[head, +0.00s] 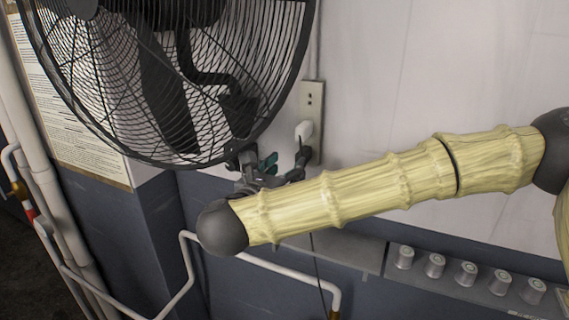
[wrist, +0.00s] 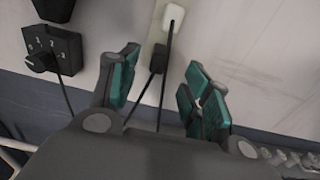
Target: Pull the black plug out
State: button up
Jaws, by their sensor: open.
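The black plug (wrist: 158,58) sits in the lower part of the pale wall outlet plate (wrist: 153,88), with its black cord hanging down. A white plug (wrist: 173,18) with a dark cord is above it on the same plate. My gripper (wrist: 163,64) is open, its teal-padded fingers on either side of the black plug in the wrist view, with a visible gap to each. How far the fingertips are from the wall is hard to tell. In the head view, the outlet plate (head: 313,95) and white plug (head: 304,131) show above my gripper (head: 282,165); the black plug is not clearly distinguishable there.
A large black caged fan (head: 165,75) stands close to the left of my gripper. Its dial box (wrist: 52,50) shows at left in the wrist view. White pipes (head: 185,270) run below. A ledge with several grey knobs (head: 465,272) is at lower right.

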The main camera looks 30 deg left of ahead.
aim_at(302, 152)
jog(key=w+p, duration=0.4)
jog(key=w, duration=0.5)
jog(key=shift+w+a+p, duration=0.1)
jog(key=shift+w+p, duration=0.05)
jog(key=shift+p, duration=0.15)
jog(key=shift+w+f, duration=0.25)
jog(key=shift+w, duration=0.55)
grip_shut()
